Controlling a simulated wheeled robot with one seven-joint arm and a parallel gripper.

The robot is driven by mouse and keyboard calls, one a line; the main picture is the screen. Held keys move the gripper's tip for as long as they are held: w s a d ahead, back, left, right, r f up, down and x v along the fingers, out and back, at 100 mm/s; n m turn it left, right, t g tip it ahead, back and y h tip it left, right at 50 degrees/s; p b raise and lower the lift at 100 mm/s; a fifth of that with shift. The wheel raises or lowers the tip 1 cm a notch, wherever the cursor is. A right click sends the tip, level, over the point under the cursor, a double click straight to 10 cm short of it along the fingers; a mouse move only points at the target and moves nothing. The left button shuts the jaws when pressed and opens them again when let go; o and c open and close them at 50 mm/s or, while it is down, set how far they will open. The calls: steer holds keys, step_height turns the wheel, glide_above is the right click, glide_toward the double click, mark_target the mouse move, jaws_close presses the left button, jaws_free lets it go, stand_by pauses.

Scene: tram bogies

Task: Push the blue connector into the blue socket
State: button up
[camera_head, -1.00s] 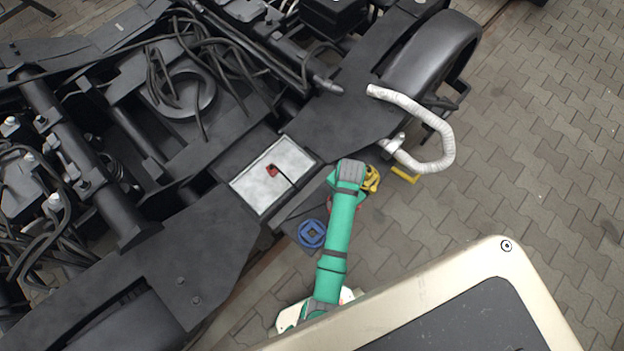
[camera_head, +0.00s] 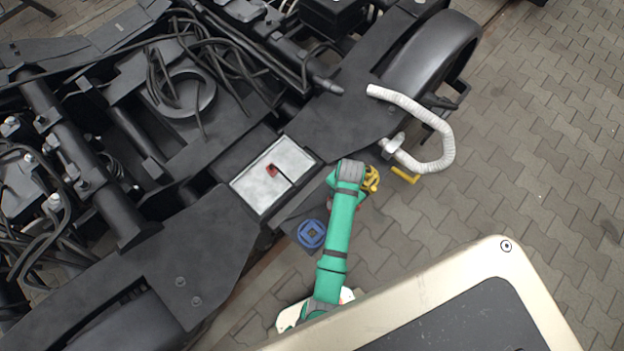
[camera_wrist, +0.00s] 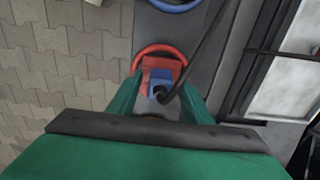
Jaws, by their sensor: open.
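The blue connector (camera_wrist: 160,77), with a black cable at its end, shows between the fingers of my gripper (camera_wrist: 160,92) in the wrist view. My gripper is open, with one green finger on each side of the connector. The connector is in front of a red ring-shaped socket (camera_wrist: 160,52); I cannot tell whether it is seated in it or only before it. The blue socket (camera_head: 312,233) is a round ring left of my arm in the head view. Its edge also shows at the top of the wrist view (camera_wrist: 174,5). My arm hides the connector in the head view.
A yellow socket (camera_head: 372,179) sits just right of my arm's end. A pale metal plate (camera_head: 252,190) with a red part (camera_head: 271,170) lies to the left on the dark bogie frame. A white hose (camera_head: 440,130) curves out at the right. Paved floor is open on the right.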

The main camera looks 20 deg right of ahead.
steer(key=shift+c, duration=0.6)
jaws_close()
steer(key=shift+r, duration=3)
steer(key=w+a+r+n, duration=0.1)
steer(key=w+a+n, duration=0.5)
steer(key=a, duration=0.6)
steer(key=w+a+r+n, duration=0.1)
steer(key=w+a+n, duration=0.6)
steer(key=w+a, duration=0.3)
steer(key=shift+a+r+n, duration=0.2)
steer(key=shift+a+n, duration=0.1)
steer(key=shift+a, duration=0.65)
steer(key=shift+d, duration=0.1)
